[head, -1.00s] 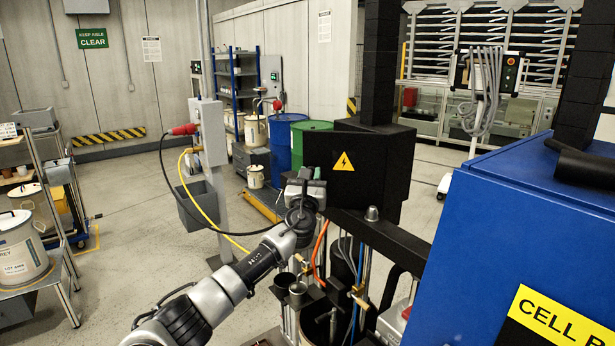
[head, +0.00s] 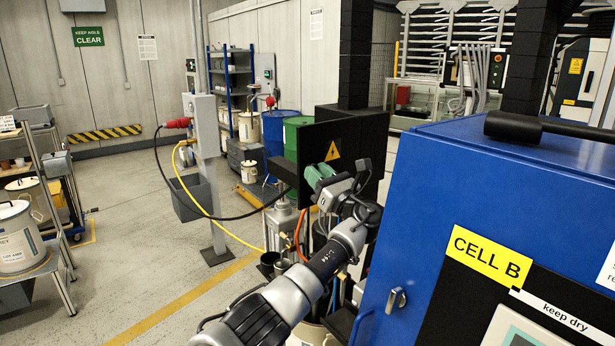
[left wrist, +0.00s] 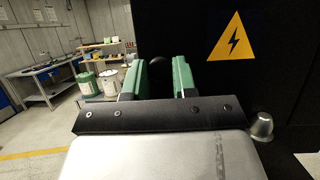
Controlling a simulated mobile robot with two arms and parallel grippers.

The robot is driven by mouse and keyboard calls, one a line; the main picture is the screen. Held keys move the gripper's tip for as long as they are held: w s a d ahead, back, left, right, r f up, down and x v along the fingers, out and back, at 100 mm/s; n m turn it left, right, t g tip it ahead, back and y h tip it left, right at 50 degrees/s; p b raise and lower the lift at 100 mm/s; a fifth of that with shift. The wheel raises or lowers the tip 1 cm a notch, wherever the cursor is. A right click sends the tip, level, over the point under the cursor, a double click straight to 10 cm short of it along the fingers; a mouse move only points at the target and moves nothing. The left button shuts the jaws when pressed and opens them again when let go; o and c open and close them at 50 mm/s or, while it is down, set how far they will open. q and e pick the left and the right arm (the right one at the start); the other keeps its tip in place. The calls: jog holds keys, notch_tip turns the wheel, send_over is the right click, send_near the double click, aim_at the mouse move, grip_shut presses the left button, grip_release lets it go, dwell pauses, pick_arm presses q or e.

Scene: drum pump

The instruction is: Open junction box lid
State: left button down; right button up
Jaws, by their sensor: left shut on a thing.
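The junction box lid (head: 310,145) is a black panel with a yellow lightning triangle, right of centre in the head view. It stands at an angle to the dark box body (head: 352,112) behind it, and the box interior is hidden. My left gripper (head: 320,174) is at the lower part of the lid, with green fingers. In the left wrist view, the fingers (left wrist: 157,80) are close around a small dark knob (left wrist: 157,62), and the lid's black face (left wrist: 240,80) fills the right side. My right gripper is not in view.
A blue CELL B cabinet (head: 420,210) stands close on the right. A grey post (head: 213,150) with a yellow hose and black cable (head: 235,214) is left of the lid. Blue and green drums (head: 280,125) stand behind.

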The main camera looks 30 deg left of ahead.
pick_arm(q)
jog(key=shift+s+d+n+g+y+b, duration=0.1)
jog(key=shift+d+n+g+y+b, duration=0.45)
jog(key=shift+d+g, duration=0.6)
jog(key=c, duration=0.9)
grip_release()
jog(key=shift+a, duration=0.1)
